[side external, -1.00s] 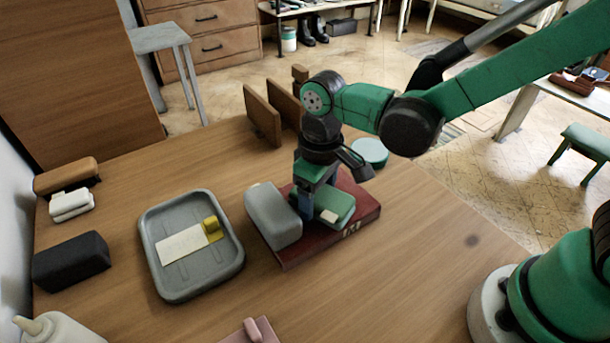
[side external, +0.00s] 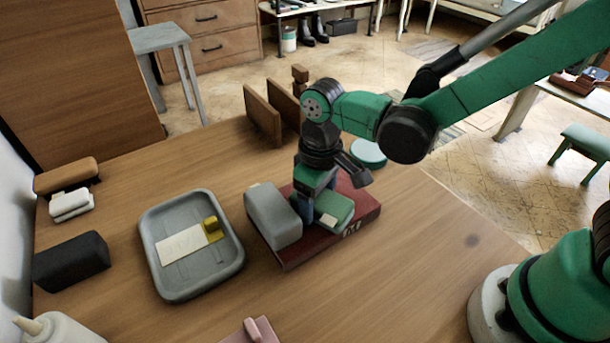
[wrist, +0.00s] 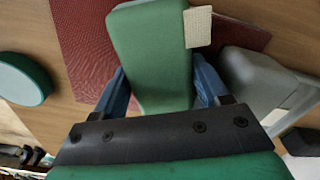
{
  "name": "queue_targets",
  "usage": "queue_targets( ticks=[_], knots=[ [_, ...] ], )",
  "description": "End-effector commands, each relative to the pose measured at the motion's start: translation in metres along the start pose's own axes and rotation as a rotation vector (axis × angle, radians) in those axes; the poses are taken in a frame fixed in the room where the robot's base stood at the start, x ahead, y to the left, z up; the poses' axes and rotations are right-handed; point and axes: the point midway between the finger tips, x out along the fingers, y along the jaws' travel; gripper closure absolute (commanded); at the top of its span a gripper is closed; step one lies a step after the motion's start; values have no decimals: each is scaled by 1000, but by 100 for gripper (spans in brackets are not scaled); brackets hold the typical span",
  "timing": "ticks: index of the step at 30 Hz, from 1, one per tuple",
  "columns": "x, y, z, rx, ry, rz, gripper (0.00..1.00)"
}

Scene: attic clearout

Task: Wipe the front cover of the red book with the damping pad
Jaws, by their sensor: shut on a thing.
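The red book (side external: 364,203) lies flat on the wooden table. My gripper (side external: 312,207) is above it, pointing down, shut on a green pad (side external: 338,208) with a small cream patch on one end. The pad is at the book's cover and appears to rest on it, though its underside is hidden. In the wrist view the pad (wrist: 150,50) sits between the blue fingers of my gripper (wrist: 160,75), with the red cover (wrist: 85,45) showing on both sides. A grey rounded block (side external: 272,217) stands at the book's left side, covering part of that edge.
A grey tray (side external: 157,282) with a pale card and a yellow piece is to the left. A dark block (side external: 70,262), white bottle (side external: 60,328) and pink item (side external: 250,331) lie nearer. A green round lid (side external: 368,153) and upright wooden boards (side external: 262,115) are behind.

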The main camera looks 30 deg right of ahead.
Motion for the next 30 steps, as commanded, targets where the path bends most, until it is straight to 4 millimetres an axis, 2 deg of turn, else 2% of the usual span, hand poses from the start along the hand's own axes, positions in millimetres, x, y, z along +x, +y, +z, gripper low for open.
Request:
queue_targets(
  ticks=[7,16,30],
  knots=[
    [1,1,-3,0,0,0,83],
    [0,8,-18,1,0,0,83],
    [0,9,-23,0,0,0,83]
  ],
)
